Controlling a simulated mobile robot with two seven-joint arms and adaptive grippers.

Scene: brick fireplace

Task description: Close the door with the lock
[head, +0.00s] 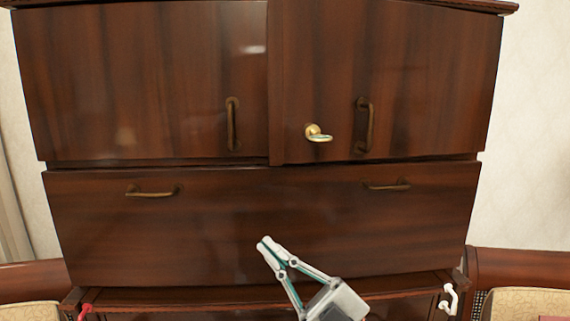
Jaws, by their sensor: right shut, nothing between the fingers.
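The door with the lock (420,75) is the upper right door of a dark wood cabinet. It carries a brass lock with a knob or key (317,133) and a bronze handle (364,125). Its left edge reaches slightly lower than the neighbouring left door (130,75), so it looks a little ajar. My right gripper (268,243) is in front of the drawer below the doors, left of and lower than the lock. Its fingers are together and empty, apart from the door. My left gripper is not in view.
A wide drawer front (220,215) with two bronze handles lies below the doors. A ledge (200,297) runs under it. Chairs with beige cushions stand at lower left (30,311) and lower right (520,302). The space before the doors is clear.

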